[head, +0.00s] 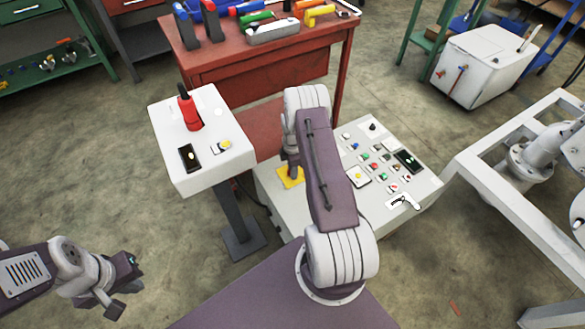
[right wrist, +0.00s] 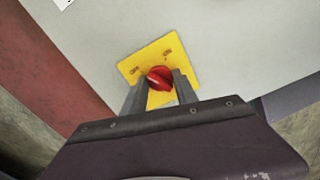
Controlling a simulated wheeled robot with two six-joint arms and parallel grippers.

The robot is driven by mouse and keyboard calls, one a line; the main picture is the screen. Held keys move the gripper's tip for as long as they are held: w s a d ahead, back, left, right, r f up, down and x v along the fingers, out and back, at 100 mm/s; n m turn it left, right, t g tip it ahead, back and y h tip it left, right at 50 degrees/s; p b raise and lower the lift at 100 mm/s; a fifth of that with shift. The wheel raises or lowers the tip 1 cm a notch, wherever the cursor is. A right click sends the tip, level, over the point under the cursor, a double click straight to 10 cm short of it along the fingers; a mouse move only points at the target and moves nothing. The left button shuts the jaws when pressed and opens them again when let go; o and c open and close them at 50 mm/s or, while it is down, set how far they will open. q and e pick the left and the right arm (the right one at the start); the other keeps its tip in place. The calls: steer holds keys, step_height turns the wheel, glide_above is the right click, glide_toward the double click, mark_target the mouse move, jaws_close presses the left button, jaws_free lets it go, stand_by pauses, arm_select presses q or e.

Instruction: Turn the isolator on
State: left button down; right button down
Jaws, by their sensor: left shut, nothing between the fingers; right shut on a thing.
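The isolator is a red rotary knob (right wrist: 160,78) on a yellow square plate (right wrist: 135,66), on the light grey control panel. My right gripper (right wrist: 160,92) is shut on the red knob, one finger on each side of it. Small lettering shows on the plate at two places, too small to read surely. In the head view the yellow plate (head: 289,181) shows at the panel's left part, and my right arm hides the knob. My left gripper (head: 124,290) is at the lower left over the floor, away from the panel, shut and empty.
The control panel (head: 270,205) carries several buttons and a dark screen (head: 407,161). A white pedestal box (head: 170,150) with a red-handled device (head: 189,112) stands left. A red workbench (head: 250,65) with tools stands behind. A white frame (head: 490,200) is at right.

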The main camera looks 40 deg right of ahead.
steer(key=m, duration=0.3)
steer(key=shift+m+p, duration=0.4)
steer(key=m, duration=0.3)
steer(key=shift+m, duration=0.3)
steer(key=m, duration=0.3)
steer(key=shift+m+p, duration=0.3)
steer(key=shift+p, duration=0.1)
steer(key=shift+m, duration=1.8)
steer(key=c, duration=0.9)
jaws_free()
steer(key=shift+c, duration=0.2)
step_height(320, 180, up, 9)
steer(key=p, duration=0.3)
